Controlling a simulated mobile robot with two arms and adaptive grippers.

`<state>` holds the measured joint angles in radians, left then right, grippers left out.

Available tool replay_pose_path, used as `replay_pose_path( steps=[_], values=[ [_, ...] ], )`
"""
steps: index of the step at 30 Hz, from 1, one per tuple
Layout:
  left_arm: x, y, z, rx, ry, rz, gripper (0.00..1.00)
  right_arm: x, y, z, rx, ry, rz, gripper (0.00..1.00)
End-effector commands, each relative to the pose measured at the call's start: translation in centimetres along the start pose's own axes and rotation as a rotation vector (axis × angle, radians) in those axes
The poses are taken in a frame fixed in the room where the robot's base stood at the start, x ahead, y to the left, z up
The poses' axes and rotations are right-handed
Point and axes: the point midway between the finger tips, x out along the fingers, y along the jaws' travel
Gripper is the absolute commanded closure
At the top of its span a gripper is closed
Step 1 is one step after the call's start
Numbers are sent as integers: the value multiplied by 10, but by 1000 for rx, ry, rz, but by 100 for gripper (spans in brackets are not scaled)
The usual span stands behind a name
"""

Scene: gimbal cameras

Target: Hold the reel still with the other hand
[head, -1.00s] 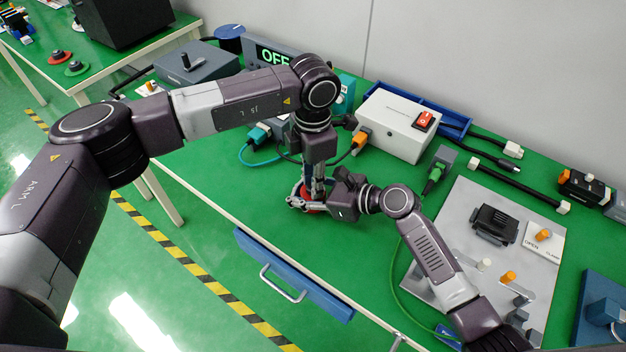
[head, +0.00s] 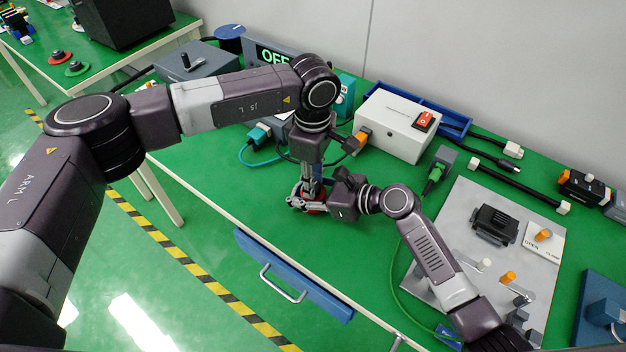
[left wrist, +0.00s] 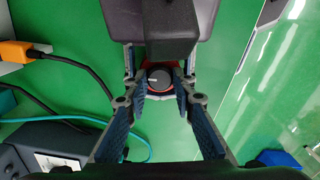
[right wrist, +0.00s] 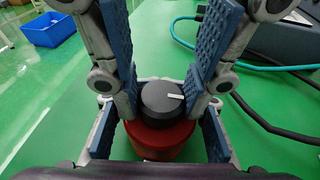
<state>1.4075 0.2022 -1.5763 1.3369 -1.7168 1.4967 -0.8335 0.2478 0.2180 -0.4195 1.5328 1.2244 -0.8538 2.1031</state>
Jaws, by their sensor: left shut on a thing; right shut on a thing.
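The reel (right wrist: 160,138) is a squat red cylinder with a black knob (right wrist: 160,103) on top, marked by a white line. It stands upright on the green bench near the front edge. My right gripper (right wrist: 162,135) reaches in low from the side and is shut on the red body. My left gripper (left wrist: 160,82) comes from above, its blue-padded fingers on either side of the black knob and shut on it. In the head view the left gripper (head: 311,190) and right gripper (head: 308,203) meet at the reel and largely hide it.
Behind stands a white box (head: 397,126) with a red switch and orange plug. A grey plate (head: 465,225) with a black fixture lies to the right. A teal cable (left wrist: 80,118) runs near the left gripper. A blue drawer (head: 290,275) is below the bench edge.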

Motion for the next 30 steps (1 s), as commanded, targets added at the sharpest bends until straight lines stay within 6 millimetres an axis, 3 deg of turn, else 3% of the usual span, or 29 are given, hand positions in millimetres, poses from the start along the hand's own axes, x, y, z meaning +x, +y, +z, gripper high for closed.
replay_pose_path(
  steps=[21,22,24,30],
  values=[
    [-1,1,-2,73,4,4,100,0,1,-2,0,5,2,100],
    [-1,2,-2,73,4,4,74,0,1,-2,0,5,2,100],
    [-1,2,-2,73,4,4,69,0,1,-2,0,5,2,100],
    [-1,1,-1,73,2,2,69,0,1,-2,0,4,2,100]
  ],
)
